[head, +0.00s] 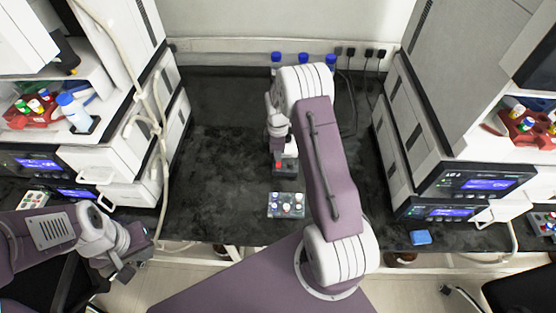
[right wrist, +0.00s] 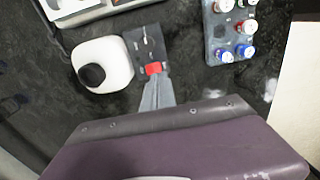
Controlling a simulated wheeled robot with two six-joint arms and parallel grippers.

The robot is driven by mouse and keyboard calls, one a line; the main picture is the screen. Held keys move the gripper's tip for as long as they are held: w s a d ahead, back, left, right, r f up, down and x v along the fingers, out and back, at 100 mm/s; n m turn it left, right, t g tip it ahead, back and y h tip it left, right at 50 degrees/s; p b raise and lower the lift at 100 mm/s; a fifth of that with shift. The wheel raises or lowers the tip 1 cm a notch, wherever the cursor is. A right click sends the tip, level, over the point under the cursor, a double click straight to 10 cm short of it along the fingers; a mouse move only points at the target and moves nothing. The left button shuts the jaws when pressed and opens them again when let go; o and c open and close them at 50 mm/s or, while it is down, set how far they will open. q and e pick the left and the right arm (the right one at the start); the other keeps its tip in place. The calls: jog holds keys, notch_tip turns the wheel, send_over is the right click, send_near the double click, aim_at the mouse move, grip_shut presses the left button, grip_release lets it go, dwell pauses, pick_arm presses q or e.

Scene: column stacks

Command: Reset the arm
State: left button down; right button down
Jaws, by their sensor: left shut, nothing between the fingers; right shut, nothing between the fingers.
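My right arm reaches forward over the dark bench (head: 225,170) in the head view. My right gripper (right wrist: 155,82) is shut and empty in the right wrist view. Its tips are at a small red part (right wrist: 153,68) of a dark device with a white rounded body (right wrist: 103,62); I cannot tell whether they touch. In the head view the red part (head: 279,165) shows below my right wrist, which hides much of the device. My left gripper (head: 132,267) is shut and empty, low at the left, off the bench's front edge.
A rack of vials (head: 286,207) stands near the bench's front edge. Blue-capped bottles (head: 303,59) stand at the back. Instrument stacks (head: 120,165) (head: 430,150) flank the bench. A small blue item (head: 420,237) lies at the right front. The bench's left middle is clear.

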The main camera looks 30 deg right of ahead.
jog(key=shift+f, duration=0.1)
dwell(0.3)
jog(key=s+a+r+n+t, duration=0.1)
jog(key=a+r, duration=0.3)
jog(key=r, duration=0.2)
jog(key=a+r+t, duration=0.1)
jog(key=a+r, duration=0.2)
jog(key=r, duration=0.3)
jog(key=s+a+m, duration=0.4)
jog(key=s+m, duration=0.9)
jog(key=s, duration=0.4)
jog(key=shift+s+f+g, duration=0.15)
jog(key=shift+f+g, duration=0.05)
jog(key=shift+g, duration=0.2)
